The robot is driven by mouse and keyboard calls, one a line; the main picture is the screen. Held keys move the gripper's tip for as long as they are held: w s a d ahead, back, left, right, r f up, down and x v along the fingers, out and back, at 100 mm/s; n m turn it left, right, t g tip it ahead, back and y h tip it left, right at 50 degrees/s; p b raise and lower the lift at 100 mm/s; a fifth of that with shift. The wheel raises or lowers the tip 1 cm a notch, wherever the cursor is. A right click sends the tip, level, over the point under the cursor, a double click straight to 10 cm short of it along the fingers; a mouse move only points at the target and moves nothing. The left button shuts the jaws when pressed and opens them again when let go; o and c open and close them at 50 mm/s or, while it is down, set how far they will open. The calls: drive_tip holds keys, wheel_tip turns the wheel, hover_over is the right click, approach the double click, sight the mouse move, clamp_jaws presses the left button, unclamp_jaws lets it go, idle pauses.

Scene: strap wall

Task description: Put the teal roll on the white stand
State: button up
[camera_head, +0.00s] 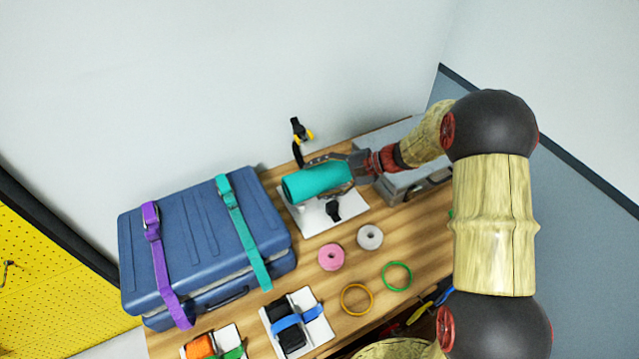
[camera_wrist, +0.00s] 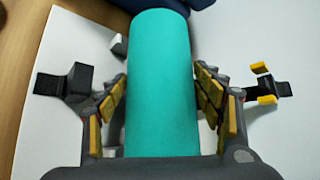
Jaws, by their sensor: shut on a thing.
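The teal roll (camera_head: 312,182) lies on its side over the white stand (camera_head: 318,217) in the head view. My gripper (camera_head: 330,172) is shut on the roll, with fingers on both sides of it. In the wrist view the teal roll (camera_wrist: 162,85) fills the middle between the padded fingers (camera_wrist: 163,105). The white stand (camera_wrist: 60,125) shows below it, with a black clip (camera_wrist: 65,82) at the left and a black-and-yellow clip (camera_wrist: 268,88) at the right. I cannot tell whether the roll touches the stand. The middle of the stand is hidden under the roll.
A blue suitcase (camera_head: 190,235) with purple and teal straps stands just left of the stand. A grey box (camera_head: 405,185) is at its right. Pink (camera_head: 331,245) and white (camera_head: 359,237) tape rolls and two rings lie in front. The wall is close behind.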

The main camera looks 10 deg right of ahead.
drive_tip(key=shift+f, duration=0.4)
drive_tip(key=shift+f, duration=0.15)
drive_tip(key=o, duration=1)
drive_tip(key=shift+c, duration=0.2)
